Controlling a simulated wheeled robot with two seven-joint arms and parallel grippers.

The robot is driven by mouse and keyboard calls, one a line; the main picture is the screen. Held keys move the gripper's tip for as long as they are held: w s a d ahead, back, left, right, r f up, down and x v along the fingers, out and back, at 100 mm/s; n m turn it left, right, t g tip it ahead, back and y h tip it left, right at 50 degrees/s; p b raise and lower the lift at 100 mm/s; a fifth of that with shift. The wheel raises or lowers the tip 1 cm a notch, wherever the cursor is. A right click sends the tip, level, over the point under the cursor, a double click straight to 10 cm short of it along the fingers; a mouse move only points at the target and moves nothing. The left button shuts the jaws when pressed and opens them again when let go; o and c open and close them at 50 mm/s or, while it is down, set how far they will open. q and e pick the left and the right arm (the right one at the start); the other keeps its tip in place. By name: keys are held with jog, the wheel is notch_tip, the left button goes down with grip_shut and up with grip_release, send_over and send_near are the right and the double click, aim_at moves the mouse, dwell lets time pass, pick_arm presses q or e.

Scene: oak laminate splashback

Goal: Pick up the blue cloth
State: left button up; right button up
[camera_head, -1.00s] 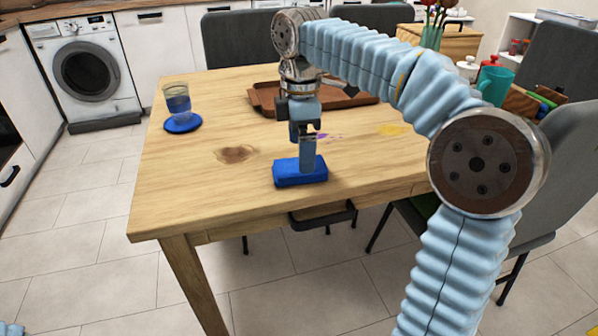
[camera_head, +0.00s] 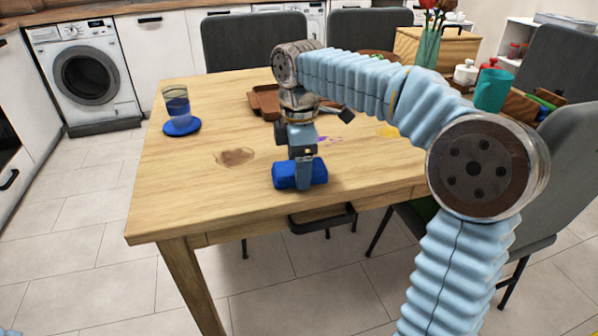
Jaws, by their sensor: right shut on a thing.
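The blue cloth (camera_head: 285,175) is a small folded block near the front edge of the wooden table (camera_head: 190,205). My right gripper (camera_head: 303,180) points down onto it and is shut on its middle, with blue showing on both sides of the fingers. I cannot tell whether the cloth is clear of the tabletop. My left gripper is out of view.
A glass with blue contents (camera_head: 177,103) stands on a blue coaster (camera_head: 181,127) at the left. A brown tray (camera_head: 265,101) lies behind my right arm. A brown stain (camera_head: 235,157) and yellow patch (camera_head: 391,131) mark the table. A teal mug (camera_head: 493,90) stands at right.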

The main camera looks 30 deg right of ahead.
jog(key=shift+r, duration=0.55)
jog(key=a+r, duration=0.1)
jog(key=r, duration=0.1)
jog(key=a+r+p, duration=0.1)
jog(key=a+r, duration=0.1)
jog(key=r, duration=0.1)
jog(key=a+r, duration=0.1)
jog(key=r, duration=0.1)
jog(key=shift+s+a+r+p, duration=0.1)
jog(key=shift+a+r+p, duration=0.15)
jog(key=shift+p, duration=0.05)
jog(key=a+r, duration=0.1)
jog(key=a, duration=0.2)
jog(key=a+r, duration=0.2)
jog(key=a, duration=0.1)
jog(key=s+a+r+p, duration=0.1)
jog(key=a, duration=0.2)
jog(key=shift+a+r, duration=0.25)
jog(key=shift+c, duration=0.7)
